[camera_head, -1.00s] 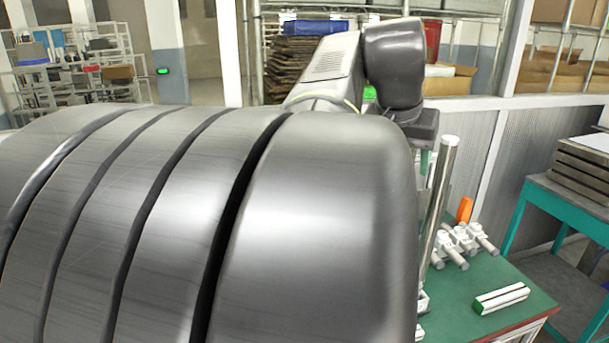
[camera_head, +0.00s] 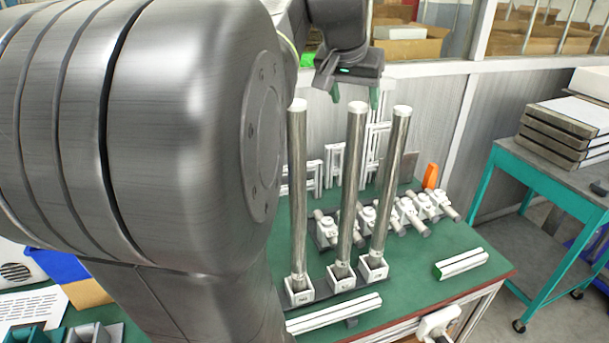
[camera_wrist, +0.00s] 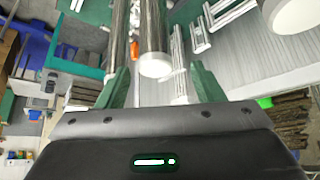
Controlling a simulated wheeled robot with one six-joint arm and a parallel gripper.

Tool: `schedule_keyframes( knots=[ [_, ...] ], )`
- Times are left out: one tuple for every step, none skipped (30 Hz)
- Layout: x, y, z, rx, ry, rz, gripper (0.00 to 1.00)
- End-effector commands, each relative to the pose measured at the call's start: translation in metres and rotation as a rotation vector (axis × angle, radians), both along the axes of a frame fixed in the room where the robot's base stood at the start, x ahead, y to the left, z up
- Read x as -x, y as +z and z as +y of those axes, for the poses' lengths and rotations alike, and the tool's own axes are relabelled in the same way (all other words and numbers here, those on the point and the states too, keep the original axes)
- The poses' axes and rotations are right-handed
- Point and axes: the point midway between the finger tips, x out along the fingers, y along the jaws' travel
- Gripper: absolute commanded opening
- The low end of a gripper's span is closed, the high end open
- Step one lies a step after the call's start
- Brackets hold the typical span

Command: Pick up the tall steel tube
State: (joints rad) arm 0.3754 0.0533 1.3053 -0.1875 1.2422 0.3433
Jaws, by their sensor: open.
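Three tall steel tubes with white caps stand upright in white square holders in the head view: left tube (camera_head: 297,190), middle tube (camera_head: 351,185) and right tube (camera_head: 390,185). They look similar in height. My gripper (camera_head: 355,97) is open and empty, with green fingers pointing down near the top of the middle tube. In the wrist view, one tube (camera_wrist: 153,35) shows its white end between the fingers of my gripper (camera_wrist: 161,84). Another tube (camera_wrist: 119,38) is to the left, and a large white cap (camera_wrist: 294,12) is at upper right. I cannot tell the exact gap.
The holders stand on a green table (camera_head: 455,238). White profiles (camera_head: 335,315) lie in front and a short one (camera_head: 460,263) at right. A teal bench (camera_head: 520,170) stands farther right.

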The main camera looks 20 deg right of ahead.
Motion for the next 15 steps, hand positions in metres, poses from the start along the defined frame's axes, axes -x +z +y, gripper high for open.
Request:
schedule_keyframes(
  knots=[
    [0.000,-0.004,-0.001,-0.001,-0.001,0.003,0.61],
    [0.000,-0.007,-0.002,-0.001,-0.001,0.003,0.61],
    [-0.001,-0.013,-0.004,-0.001,-0.001,0.004,0.61],
    [-0.001,-0.018,-0.006,-0.002,-0.001,0.005,0.61],
    [-0.002,-0.022,-0.007,-0.003,-0.001,0.004,0.61],
    [-0.002,-0.028,-0.009,-0.003,-0.001,0.004,0.61],
    [-0.003,-0.032,-0.010,-0.003,-0.001,0.004,0.61],
    [-0.006,-0.036,-0.012,-0.003,-0.001,0.004,0.61],
    [-0.008,-0.040,-0.014,-0.002,-0.001,0.004,0.61],
    [-0.009,-0.043,-0.015,-0.002,-0.001,0.004,0.61],
    [-0.010,-0.045,-0.016,-0.002,0.000,0.002,0.61],
    [-0.011,-0.046,-0.016,-0.001,0.000,0.002,0.61],
    [-0.012,-0.047,-0.017,-0.001,0.000,0.002,0.61],
    [-0.012,-0.048,-0.017,-0.001,0.000,0.001,0.61],
    [-0.012,-0.048,-0.017,-0.001,0.000,0.001,0.61]
  ],
)
